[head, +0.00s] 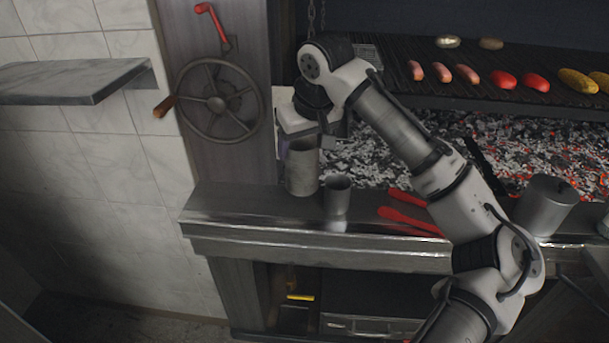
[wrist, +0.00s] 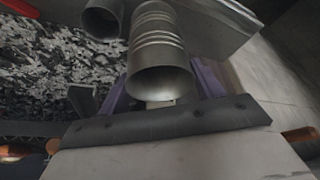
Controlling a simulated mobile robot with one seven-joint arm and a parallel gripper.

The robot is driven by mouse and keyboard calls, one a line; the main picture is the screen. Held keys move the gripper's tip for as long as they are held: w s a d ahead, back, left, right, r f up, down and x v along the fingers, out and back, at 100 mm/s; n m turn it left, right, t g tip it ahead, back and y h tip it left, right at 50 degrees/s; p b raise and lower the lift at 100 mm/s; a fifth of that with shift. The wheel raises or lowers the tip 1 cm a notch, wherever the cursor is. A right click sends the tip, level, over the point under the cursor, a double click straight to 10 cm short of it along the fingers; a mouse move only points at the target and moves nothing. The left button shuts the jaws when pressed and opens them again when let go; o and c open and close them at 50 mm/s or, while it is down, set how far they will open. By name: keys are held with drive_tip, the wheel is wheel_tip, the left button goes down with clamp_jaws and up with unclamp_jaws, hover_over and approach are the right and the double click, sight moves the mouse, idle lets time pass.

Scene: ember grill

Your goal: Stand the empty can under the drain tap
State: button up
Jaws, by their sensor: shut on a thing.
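A tall grey metal can (head: 302,170) with ribs is upright at the left end of the steel ledge, below my gripper (head: 304,140). In the wrist view the same ribbed can (wrist: 160,60) stands between the purple fingers of my gripper (wrist: 164,82), which is shut on it near its open rim. The rim faces the camera, but I cannot see the bottom inside. I cannot tell whether the base touches the ledge. I cannot make out a drain tap in either view.
A smaller grey cup (head: 337,197) stands close to the can's right, also in the wrist view (wrist: 101,18). Glowing coals (head: 380,150) lie behind. A handwheel (head: 217,103) is on the left pillar.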

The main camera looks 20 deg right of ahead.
sight(302, 178)
wheel_tip(302, 178, down, 9)
drive_tip(key=shift+r+p, duration=0.1)
drive_tip(key=shift+p, duration=0.25)
drive_tip(key=o, duration=1.2)
drive_tip(key=shift+o, duration=0.2)
